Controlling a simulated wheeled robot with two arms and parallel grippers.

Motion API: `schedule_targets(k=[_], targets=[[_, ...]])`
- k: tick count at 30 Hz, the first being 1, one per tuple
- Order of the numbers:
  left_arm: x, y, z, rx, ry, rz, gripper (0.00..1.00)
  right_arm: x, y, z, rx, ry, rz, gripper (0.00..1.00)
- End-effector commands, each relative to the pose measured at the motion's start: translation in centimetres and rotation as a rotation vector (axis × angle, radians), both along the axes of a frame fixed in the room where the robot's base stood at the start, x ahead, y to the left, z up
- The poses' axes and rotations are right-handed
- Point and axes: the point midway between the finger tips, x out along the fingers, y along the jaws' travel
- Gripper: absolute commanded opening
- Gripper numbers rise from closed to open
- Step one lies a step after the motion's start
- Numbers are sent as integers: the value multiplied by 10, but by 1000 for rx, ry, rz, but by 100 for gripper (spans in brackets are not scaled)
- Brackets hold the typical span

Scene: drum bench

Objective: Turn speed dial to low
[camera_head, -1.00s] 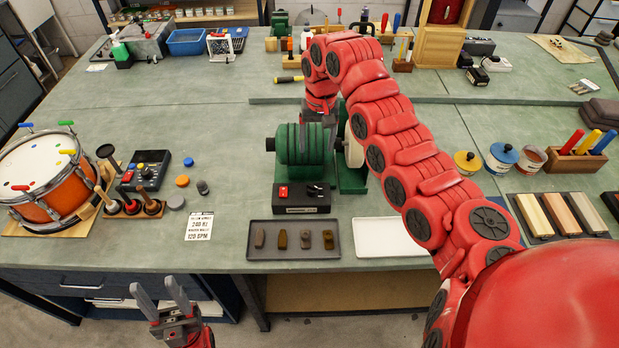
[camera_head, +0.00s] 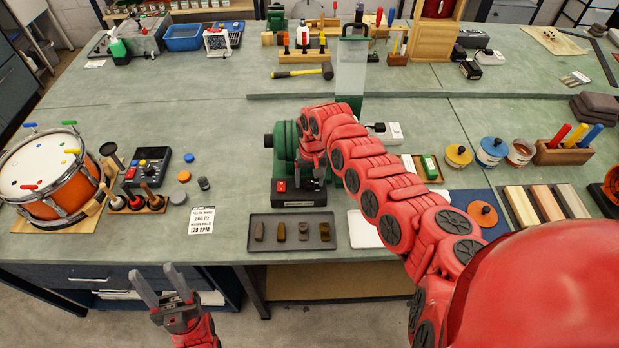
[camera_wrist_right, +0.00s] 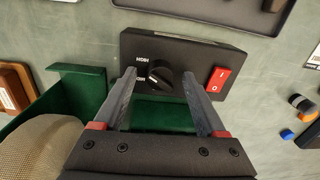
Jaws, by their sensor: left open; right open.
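The control box (camera_head: 299,199) is black and stands in front of the green machine (camera_head: 285,142). In the right wrist view the box (camera_wrist_right: 205,45) has a round black speed dial (camera_wrist_right: 160,76) with white lettering beside it and a red rocker switch (camera_wrist_right: 218,79). My right gripper (camera_wrist_right: 158,80) is open, with one finger on each side of the dial; I cannot tell whether they touch it. In the head view my right gripper (camera_head: 312,178) covers the dial. My left gripper (camera_head: 166,294) is open and empty before the bench's front edge.
A dark tray (camera_head: 293,246) with several small blocks lies just in front of the box. A white tray (camera_head: 364,229) lies to its right, partly under my right arm. A drum (camera_head: 52,178) stands at far left.

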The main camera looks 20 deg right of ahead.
Motion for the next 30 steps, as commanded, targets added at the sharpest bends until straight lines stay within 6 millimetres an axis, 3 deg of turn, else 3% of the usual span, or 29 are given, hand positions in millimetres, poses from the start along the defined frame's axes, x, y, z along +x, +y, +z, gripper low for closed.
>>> schedule_targets(k=[9,21,30], targets=[[0,0,0,0,0,0,50,0,0,-4,0,0,-1,73],[0,0,1,0,0,0,50,0,0,-3,0,0,-1,3],[0,0,-1,0,0,0,50,0,0,-4,0,1,15,0]])
